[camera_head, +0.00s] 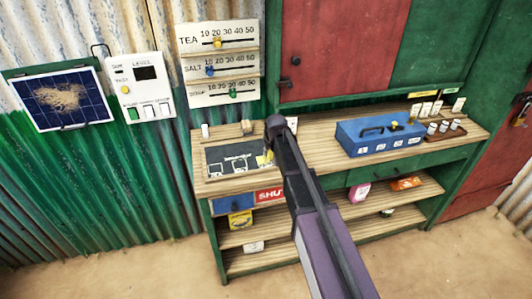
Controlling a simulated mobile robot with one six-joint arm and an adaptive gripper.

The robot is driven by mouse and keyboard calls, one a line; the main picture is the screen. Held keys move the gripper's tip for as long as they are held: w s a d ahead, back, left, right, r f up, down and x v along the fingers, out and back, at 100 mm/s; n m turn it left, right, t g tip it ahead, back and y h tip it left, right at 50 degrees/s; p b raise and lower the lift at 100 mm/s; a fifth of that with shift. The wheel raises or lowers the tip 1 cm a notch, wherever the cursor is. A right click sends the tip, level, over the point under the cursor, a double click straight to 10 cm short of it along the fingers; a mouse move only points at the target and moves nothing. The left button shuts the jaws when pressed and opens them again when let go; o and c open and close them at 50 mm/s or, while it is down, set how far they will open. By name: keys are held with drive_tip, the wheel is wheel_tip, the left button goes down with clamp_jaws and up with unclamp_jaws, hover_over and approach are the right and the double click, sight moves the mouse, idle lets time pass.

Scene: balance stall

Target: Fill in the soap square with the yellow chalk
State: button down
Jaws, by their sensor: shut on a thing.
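A dark slate (225,150) lies on the left part of the wooden counter, with white chalk writing and a row of small squares (215,168) along its lower part. The labels are too small to read, so I cannot tell which square is soap. My gripper (268,156) is over the right end of the slate, shut on the yellow chalk (268,154), of which a small yellow bit shows. My arm hides the slate's right edge. I cannot tell whether the chalk touches the slate.
A blue box (380,138) and a tray of small cups (445,130) stand right on the counter (315,150). A small white object (205,130) and a brown one (247,127) stand behind the slate. A price board (218,62) with tea, salt and soap sliders hangs above.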

sight(254, 158)
drive_tip(key=shift+d+r, duration=0.1)
idle(0.4)
idle(0.3)
drive_tip(key=shift+s+a, duration=0.2)
drive_tip(key=shift+a, duration=0.6)
drive_tip(key=shift+s+a, duration=0.2)
drive_tip(key=shift+a, duration=0.55)
drive_tip(key=shift+a, duration=0.15)
drive_tip(key=shift+s+a, duration=0.2)
drive_tip(key=shift+a, duration=0.5)
drive_tip(key=shift+s+a, duration=0.2)
drive_tip(key=shift+a, duration=0.5)
wheel_tip(254, 158, up, 6)
drive_tip(key=p, duration=0.6)
